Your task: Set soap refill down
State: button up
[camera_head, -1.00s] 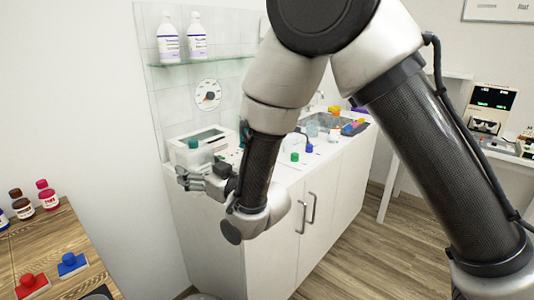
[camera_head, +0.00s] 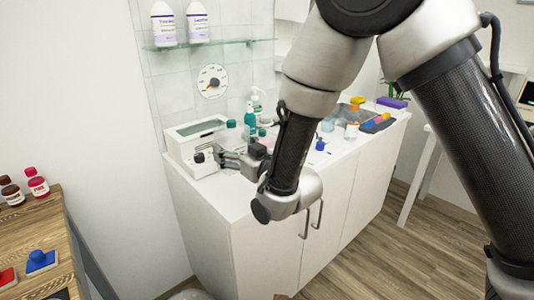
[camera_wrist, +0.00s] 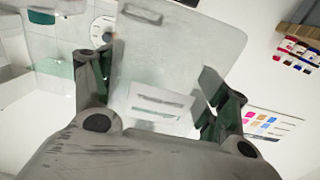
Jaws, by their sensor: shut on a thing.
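The soap refill seems to be the pale, see-through container (camera_wrist: 185,50) with a white label that fills the middle of the wrist view. My gripper (camera_wrist: 160,98) has one finger on each side of it and is shut on it. In the head view my gripper (camera_head: 222,158) is at the front left of the white counter (camera_head: 222,202). A dark green cap (camera_head: 231,124) shows just above the fingers, probably the refill's. The clear body is hard to make out there, and I cannot tell whether its base touches the counter.
A white device with a display (camera_head: 196,140) stands close left of my gripper. A teal pump bottle (camera_head: 250,119) stands behind it. A blue-capped bottle (camera_head: 320,145) and a sink area (camera_head: 375,124) lie right. The front counter strip looks clear.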

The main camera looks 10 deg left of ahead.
notch_tip(320, 180, down, 9)
dwell(0.3)
jog(key=o, duration=1.1)
jog(key=shift+f, duration=0.1)
jog(key=shift+c, duration=0.2)
jog(key=v, duration=1.2)
